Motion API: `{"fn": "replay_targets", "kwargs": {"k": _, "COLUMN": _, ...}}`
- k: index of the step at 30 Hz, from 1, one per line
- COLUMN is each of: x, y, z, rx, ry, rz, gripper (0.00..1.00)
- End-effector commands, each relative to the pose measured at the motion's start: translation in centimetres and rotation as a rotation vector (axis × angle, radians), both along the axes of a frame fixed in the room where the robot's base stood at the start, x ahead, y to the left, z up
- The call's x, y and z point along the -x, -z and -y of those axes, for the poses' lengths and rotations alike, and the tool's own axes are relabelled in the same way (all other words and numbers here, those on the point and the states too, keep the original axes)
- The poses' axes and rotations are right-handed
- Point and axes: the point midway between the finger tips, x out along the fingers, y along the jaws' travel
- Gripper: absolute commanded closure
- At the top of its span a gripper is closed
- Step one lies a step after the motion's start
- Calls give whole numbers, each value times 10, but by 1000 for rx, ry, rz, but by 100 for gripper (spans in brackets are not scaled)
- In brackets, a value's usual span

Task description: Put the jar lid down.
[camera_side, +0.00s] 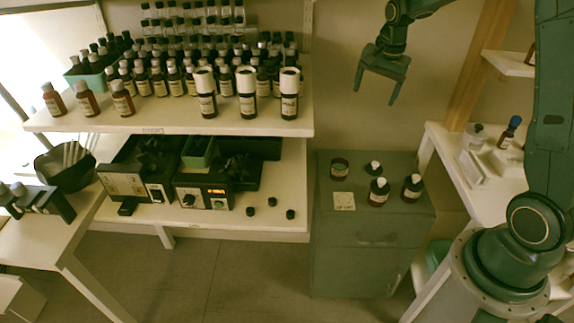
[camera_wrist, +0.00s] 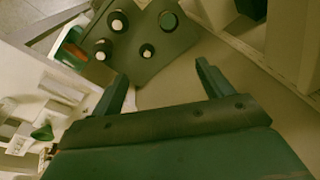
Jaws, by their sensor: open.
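My gripper (camera_side: 376,94) is open and empty, high above the green cabinet (camera_side: 340,250) and apart from everything on it. In the wrist view its two fingers (camera_wrist: 161,72) stand wide with nothing between them. A small low dark piece with a white part (camera_side: 373,168), which looks like the jar lid, rests on the cabinet top; it also shows in the wrist view (camera_wrist: 147,52). A dark jar (camera_side: 339,169) stands to its left, apparently without a lid; it shows greenish in the wrist view (camera_wrist: 168,20).
Two dark bottles, one (camera_side: 378,192) in front of the lid and one (camera_side: 412,188) to its right, stand on the cabinet. A pale square card (camera_side: 344,201) lies at its front left. A crowded bottle shelf (camera_side: 180,123) is at left, a white side table (camera_side: 480,190) at right.

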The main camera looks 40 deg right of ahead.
Motion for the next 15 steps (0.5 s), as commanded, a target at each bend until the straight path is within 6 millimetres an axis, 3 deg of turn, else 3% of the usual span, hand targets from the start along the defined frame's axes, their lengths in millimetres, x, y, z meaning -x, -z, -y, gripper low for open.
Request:
{"fn": "replay_targets", "kwargs": {"k": 6, "x": 29, "y": -49, "z": -43, "rx": 46, "ry": -204, "rz": 42, "gripper": 21}}
{"fn": "replay_targets", "kwargs": {"k": 15, "x": 80, "y": -94, "z": -94, "rx": 114, "ry": -475, "rz": 94, "gripper": 21}}
